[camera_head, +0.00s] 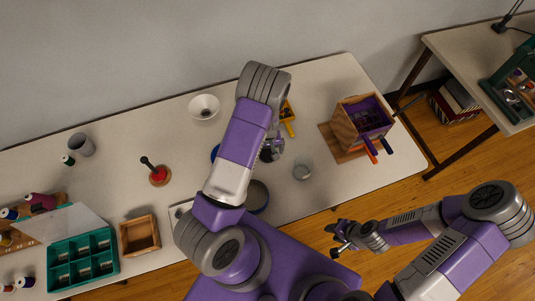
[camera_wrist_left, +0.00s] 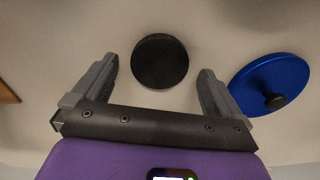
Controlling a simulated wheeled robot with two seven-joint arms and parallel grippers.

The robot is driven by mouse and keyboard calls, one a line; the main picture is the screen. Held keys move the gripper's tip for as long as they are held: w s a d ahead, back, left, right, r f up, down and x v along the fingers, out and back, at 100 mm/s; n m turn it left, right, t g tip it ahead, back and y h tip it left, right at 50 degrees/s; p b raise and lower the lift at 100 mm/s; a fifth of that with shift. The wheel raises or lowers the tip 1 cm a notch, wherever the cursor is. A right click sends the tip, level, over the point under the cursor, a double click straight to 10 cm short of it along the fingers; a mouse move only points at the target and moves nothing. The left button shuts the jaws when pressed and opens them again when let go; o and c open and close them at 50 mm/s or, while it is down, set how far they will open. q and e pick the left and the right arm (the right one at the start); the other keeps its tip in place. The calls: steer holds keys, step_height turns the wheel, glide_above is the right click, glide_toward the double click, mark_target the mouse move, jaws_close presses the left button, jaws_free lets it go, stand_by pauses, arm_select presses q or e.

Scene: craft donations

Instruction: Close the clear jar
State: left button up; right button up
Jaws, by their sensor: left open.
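A small clear jar (camera_head: 302,171) stands on the table in the head view, to the right of my left gripper (camera_head: 270,151). I cannot make out its mouth clearly. In the left wrist view, a round black disc that looks like a lid (camera_wrist_left: 160,61) lies flat on the table. My left gripper (camera_wrist_left: 158,88) is open, with its fingers apart on either side of the black lid and not visibly touching it. My right gripper (camera_head: 341,238) is held off the table's front edge, over the floor; its jaws are too small to judge.
A blue lid with a dark knob (camera_wrist_left: 272,84) lies right of the left fingers. A round tin (camera_head: 257,195) is partly hidden by my left arm. A white bowl (camera_head: 204,107), a wooden caddy (camera_head: 348,128), a wooden box (camera_head: 139,236) and a teal tray (camera_head: 83,262) stand around.

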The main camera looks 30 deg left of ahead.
mark_target(268, 154)
arm_select(q)
steer(key=shift+f, duration=0.75)
steer(key=shift+c, duration=0.2)
steer(key=c, duration=1)
steer(key=shift+r, duration=0.1)
step_height(268, 154, up, 10)
steer(key=shift+f+p, duration=0.1)
steer(key=shift+p, duration=0.7)
steer(key=shift+d, duration=0.1)
